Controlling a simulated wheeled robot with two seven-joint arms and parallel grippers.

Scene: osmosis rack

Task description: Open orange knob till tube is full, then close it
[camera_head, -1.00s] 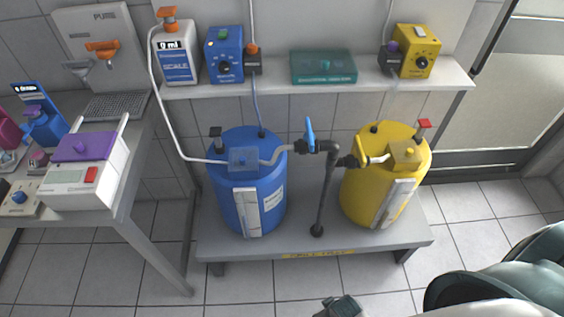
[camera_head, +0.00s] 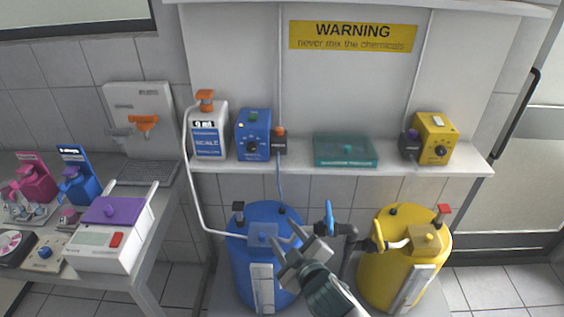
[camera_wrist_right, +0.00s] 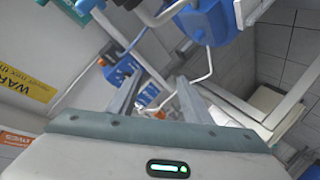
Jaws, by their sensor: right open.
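An orange knob (camera_head: 205,97) sits on top of a white scale container (camera_head: 209,145) at the left of the shelf; its display appears to read 0 ml. A white tube (camera_head: 198,205) runs from the container down to the blue barrel (camera_head: 241,270). My right gripper (camera_head: 292,240) is open and empty, in front of the blue barrel and below the shelf, apart from the knob. In the right wrist view the gripper (camera_wrist_right: 156,88) is open, with a small orange part (camera_wrist_right: 160,114) visible between its fingers. My left gripper is not in view.
A second orange handle (camera_head: 144,123) is on the wall unit at the left. The shelf (camera_head: 300,178) holds a blue pump (camera_head: 254,135), a teal box (camera_head: 346,150) and a yellow pump (camera_head: 434,138). A yellow barrel (camera_head: 395,275) and a blue-handled valve (camera_head: 329,215) stand below.

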